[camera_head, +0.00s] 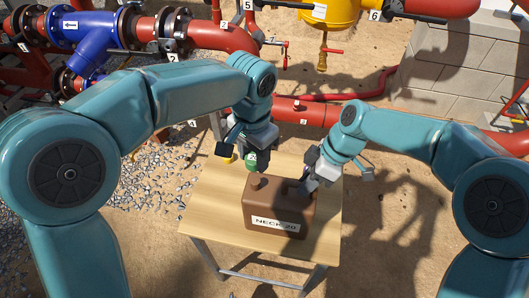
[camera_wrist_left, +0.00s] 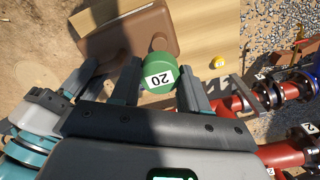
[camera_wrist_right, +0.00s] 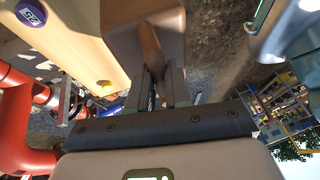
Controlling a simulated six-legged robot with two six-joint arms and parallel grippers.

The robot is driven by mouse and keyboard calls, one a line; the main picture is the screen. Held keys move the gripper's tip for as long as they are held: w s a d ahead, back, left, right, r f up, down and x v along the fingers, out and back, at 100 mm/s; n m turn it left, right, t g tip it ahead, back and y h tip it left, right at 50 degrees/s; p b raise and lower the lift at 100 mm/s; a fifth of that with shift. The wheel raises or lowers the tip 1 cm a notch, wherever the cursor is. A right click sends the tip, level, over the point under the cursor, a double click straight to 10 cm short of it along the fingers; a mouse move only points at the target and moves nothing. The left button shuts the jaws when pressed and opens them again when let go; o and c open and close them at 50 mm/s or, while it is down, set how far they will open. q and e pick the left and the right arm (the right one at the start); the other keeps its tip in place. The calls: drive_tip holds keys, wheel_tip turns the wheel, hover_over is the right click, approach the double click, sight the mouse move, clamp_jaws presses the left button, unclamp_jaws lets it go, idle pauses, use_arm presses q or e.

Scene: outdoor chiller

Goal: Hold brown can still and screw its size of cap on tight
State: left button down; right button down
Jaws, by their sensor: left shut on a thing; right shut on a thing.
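The brown can (camera_head: 262,210), labelled NECK 20, stands upright on a wooden table. Its short neck (camera_head: 257,181) shows bare on top at the left. My left gripper (camera_head: 252,158) is shut on a green cap (camera_wrist_left: 158,77) marked 20, above and behind the neck in the head view. The cap appears apart from the neck. My right gripper (camera_head: 304,186) is shut on the can's handle (camera_wrist_right: 150,48); the exact contact is partly hidden by the fingers.
A yellow cap (camera_wrist_left: 217,62) lies on the table (camera_head: 210,212). A purple cap (camera_wrist_right: 30,12) with a number lies there too. Red pipes (camera_head: 310,112) and a blue fitting (camera_head: 92,38) stand behind. The table's front left is clear.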

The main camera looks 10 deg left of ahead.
sight(255, 180)
use_arm(q)
drive_tip(key=shift+f, duration=2.85)
drive_tip(key=shift+f, duration=0.15)
drive_tip(key=shift+f, duration=1)
drive_tip(key=m, duration=0.8)
drive_tip(key=shift+f, duration=0.1)
